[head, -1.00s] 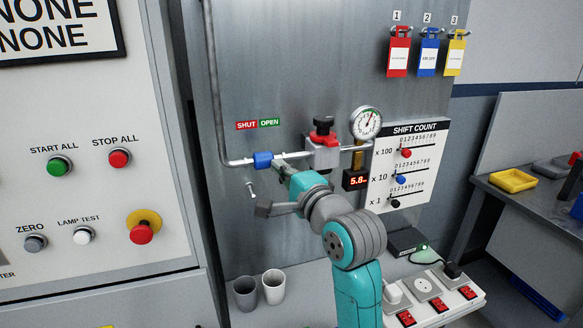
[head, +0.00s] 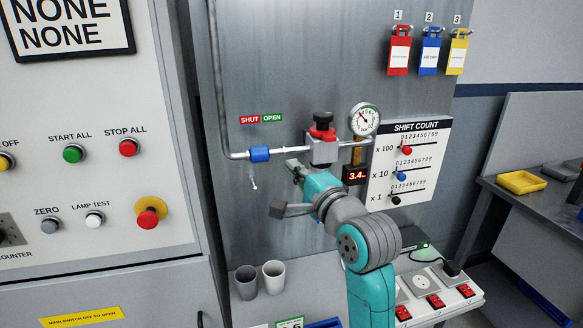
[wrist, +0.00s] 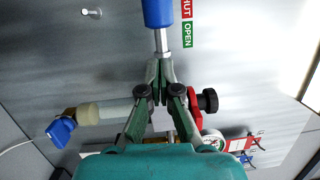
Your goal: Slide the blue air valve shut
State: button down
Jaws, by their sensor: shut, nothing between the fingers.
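The blue air valve (head: 260,154) is a blue sleeve on a thin horizontal pipe on the grey wall panel. It sits below the red SHUT label (head: 249,119), partly towards the green OPEN label (head: 272,118). In the wrist view the blue sleeve (wrist: 157,12) is at the top edge, partly cut off. My gripper (head: 290,163) is shut and empty, to the right of the valve, by the pipe. In the wrist view its closed fingertips (wrist: 160,66) point at the sleeve, with bare pipe showing between them.
A grey block with a red collar and black knob (head: 322,130) is just right of my gripper. The round gauge (head: 365,120) and a display reading about 3.4 (head: 356,175) are further right. A bolt (head: 254,182) sticks out below the valve. Two cups (head: 273,277) stand below.

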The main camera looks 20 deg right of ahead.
jog(key=r+v, duration=0.1)
jog(key=v, duration=0.8)
jog(key=s+f+n+g+h, duration=0.1)
jog(key=s+f+n, duration=0.1)
jog(key=s+f, duration=0.5)
jog(key=s+d+f+n+h, duration=0.1)
jog(key=s+f+n, duration=0.1)
jog(key=f, duration=1)
jog(key=s+f+n+g+h, duration=0.1)
jog(key=s+f+n+h, duration=0.1)
jog(key=s+f, duration=0.5)
jog(key=s+f+n, duration=0.3)
jog(key=s, duration=0.6)
jog(key=s+f+n+g, duration=0.1)
jog(key=s+f+n, duration=0.2)
jog(key=s, duration=0.6)
jog(key=s+f+n, duration=0.3)
jog(key=s+n, duration=0.1)
jog(key=s, duration=0.5)
jog(key=shift+g, duration=0.3)
